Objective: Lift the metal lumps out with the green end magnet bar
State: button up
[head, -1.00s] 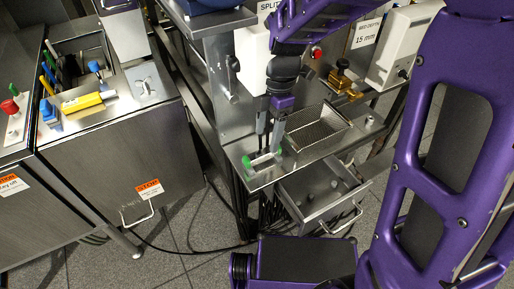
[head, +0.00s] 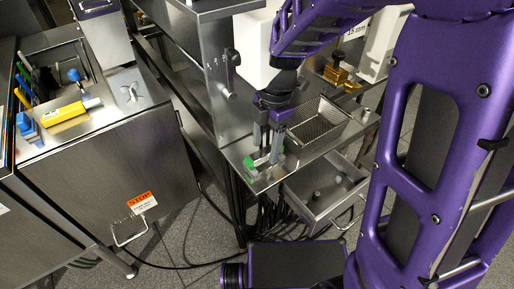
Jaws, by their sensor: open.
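The magnet bar with green ends (head: 264,163) lies on the steel shelf (head: 238,152), left of a wire mesh basket. My gripper (head: 265,152) points down over the bar, its fingers open and close around its middle. I cannot tell whether the fingers touch it. Below the shelf, a steel drawer (head: 322,211) is pulled open. Small grey metal lumps (head: 316,196) show in the drawer; part of its inside is hidden under the shelf.
The mesh basket (head: 318,125) stands just right of my gripper. A brass fitting (head: 337,73) is behind it. A steel cabinet (head: 110,165) at left holds a yellow tool (head: 68,112). A steel upright (head: 228,85) stands left of the gripper.

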jog(key=shift+f, duration=0.4)
grip_shut()
dwell(0.4)
